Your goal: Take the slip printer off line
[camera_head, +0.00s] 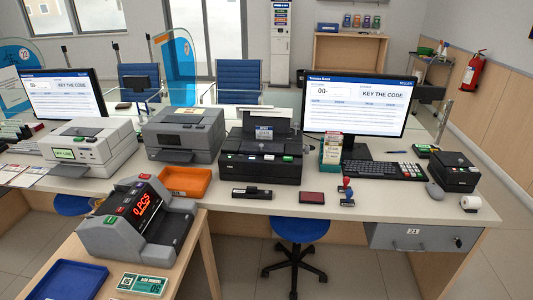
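Several printer-like machines stand on the counter, and I cannot tell for sure which is the slip printer. A black printer (257,171) stands in the middle, with paper upright at its back and small buttons on its front, one green (288,158). A white printer (92,145) at the left has a green lit panel (63,154) that seems to read "OFF LINE", and small coloured buttons. A grey printer (184,136) stands between them, and a small black printer (454,172) at the right has a green mark. My gripper is not in view.
A grey note counter (138,222) with red digits stands on the near wooden table beside a blue tray (62,281). An orange tray (185,182) lies before the grey printer. A monitor (359,103), keyboard (384,170) and stamps (347,192) are at the right. A blue stool (300,229) stands in front.

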